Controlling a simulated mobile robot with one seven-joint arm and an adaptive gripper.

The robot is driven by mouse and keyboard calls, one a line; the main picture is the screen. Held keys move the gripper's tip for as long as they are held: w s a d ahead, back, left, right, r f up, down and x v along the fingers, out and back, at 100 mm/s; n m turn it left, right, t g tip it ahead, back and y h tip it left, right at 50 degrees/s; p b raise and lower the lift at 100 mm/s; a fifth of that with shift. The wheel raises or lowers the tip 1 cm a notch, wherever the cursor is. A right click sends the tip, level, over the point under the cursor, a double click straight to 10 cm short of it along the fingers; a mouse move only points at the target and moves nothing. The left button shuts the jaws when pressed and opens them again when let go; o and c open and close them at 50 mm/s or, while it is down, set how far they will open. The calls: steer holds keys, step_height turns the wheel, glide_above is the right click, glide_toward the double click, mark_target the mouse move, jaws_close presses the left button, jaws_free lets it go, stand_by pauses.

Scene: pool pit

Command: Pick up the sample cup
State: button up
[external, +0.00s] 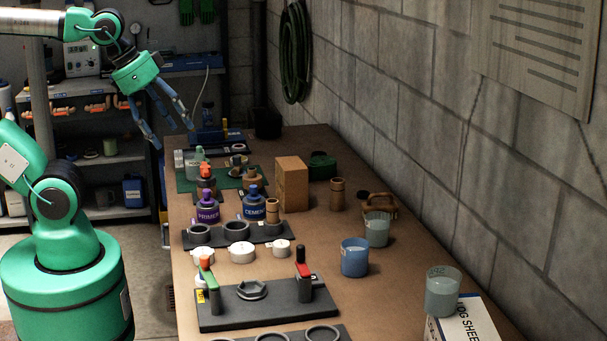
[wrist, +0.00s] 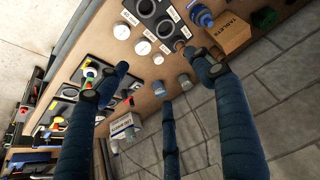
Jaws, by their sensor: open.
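Several cups stand at the right of the bench, and I cannot tell for sure which is the sample cup. A translucent grey cup (external: 442,293) with markings stands on the white log sheet box. A blue cup (external: 355,258) and a grey-blue cup (external: 377,230) stand on the bench top behind it. Two cups also show in the wrist view, one left (wrist: 159,89) and one right (wrist: 184,81). My gripper (external: 171,136) is open and empty, high above the far left of the bench, well away from the cups. Its blue fingers (wrist: 160,80) spread across the wrist view.
Clamp plate (external: 225,315), white lids (external: 242,252), ring tray (external: 263,232), PRIMER bottle (external: 208,210), CEMENT can (external: 254,208) and cardboard box (external: 291,184) crowd the bench. The wooden caddy (external: 383,205) is close behind the grey-blue cup. A block wall (external: 420,110) bounds the right side.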

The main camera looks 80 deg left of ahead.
steer(key=shift+o, duration=0.2)
stand_by(0.6)
steer(key=w+d+r+n+g+p, duration=0.1)
steer(key=w+d+r+p, duration=0.3)
steer(key=w+d, duration=0.45)
steer(key=w+d+r+g+p, duration=0.1)
steer(key=w+d+r+p, duration=0.35)
steer(key=w, duration=0.75)
steer(key=w+d+r+n+p, duration=0.1)
steer(key=w+d+r+p, duration=0.25)
steer(key=w+d, duration=0.5)
steer(key=w+d+f+n+g+p, duration=0.1)
steer(key=w+d+f+p, duration=0.1)
steer(key=w+d, duration=0.5)
steer(key=w+d+f+g+p, duration=0.1)
steer(key=w+d+f+p, duration=0.15)
steer(key=w+d, duration=0.45)
steer(key=d+f+p, duration=0.2)
steer(key=d+f, duration=0.3)
steer(key=d, duration=0.4)
steer(key=d+f+n+p, duration=0.1)
steer(key=d+f+p, duration=0.2)
steer(key=d+f, duration=0.3)
steer(key=d, duration=0.4)
steer(key=shift+f+n+y, duration=0.15)
steer(key=shift+n+y, duration=0.15)
steer(key=shift+d+f, duration=0.1)
